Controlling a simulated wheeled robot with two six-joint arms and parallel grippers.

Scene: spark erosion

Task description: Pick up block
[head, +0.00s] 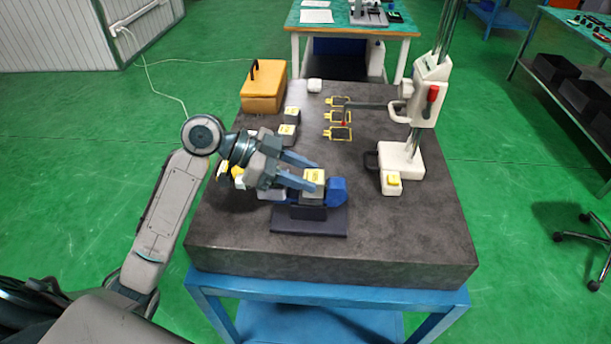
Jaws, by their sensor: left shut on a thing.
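A small grey block with a yellow label on top (313,193) is between the fingers of my left gripper (314,176). The gripper reaches in from the left and is shut on this block. The block is at a dark stand with a blue part (337,191); I cannot tell whether it touches the stand or hangs just above it. The near finger hides part of the block's side. My right gripper is not in view.
The dark stone slab (400,250) rests on a blue table (440,300). More labelled grey blocks (287,133) stand behind my gripper. An orange case (263,88) is at the back left. A white gauge stand (400,160) rises at the right. The slab's front right is clear.

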